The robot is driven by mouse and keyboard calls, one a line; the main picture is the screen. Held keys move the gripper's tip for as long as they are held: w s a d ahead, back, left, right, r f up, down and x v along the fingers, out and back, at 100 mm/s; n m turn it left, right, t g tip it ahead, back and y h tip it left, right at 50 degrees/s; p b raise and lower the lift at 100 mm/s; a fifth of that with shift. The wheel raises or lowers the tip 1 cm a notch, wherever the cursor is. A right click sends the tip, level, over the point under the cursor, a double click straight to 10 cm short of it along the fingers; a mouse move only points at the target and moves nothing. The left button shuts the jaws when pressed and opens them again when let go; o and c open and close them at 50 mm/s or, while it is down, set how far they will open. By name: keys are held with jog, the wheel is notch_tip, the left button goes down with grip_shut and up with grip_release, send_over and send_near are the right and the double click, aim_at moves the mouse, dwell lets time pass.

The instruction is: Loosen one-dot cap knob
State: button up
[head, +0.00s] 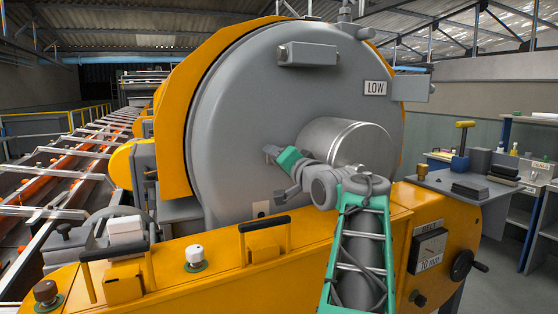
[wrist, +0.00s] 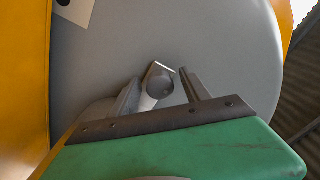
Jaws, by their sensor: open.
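A pale tag (head: 263,208) with a dark dot is on the grey round cover, low on its left part. It also shows at the top left of the wrist view (wrist: 78,10). A small grey knob (head: 288,193) with a short arm sits right of and above the tag and seems to be the one-dot cap knob. In the wrist view the round-ended grey knob (wrist: 160,84) with a pale bar lies between my finger lines. My green gripper (head: 272,153) is open, its fingers apart (wrist: 160,88) with nothing clamped. Whether they touch the knob cannot be told.
Below, the yellow housing (head: 400,215) has black handles (head: 264,223) and a white knob (head: 194,254).

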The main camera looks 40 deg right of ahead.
jog(key=v, duration=0.8)
jog(key=shift+b, duration=0.45)
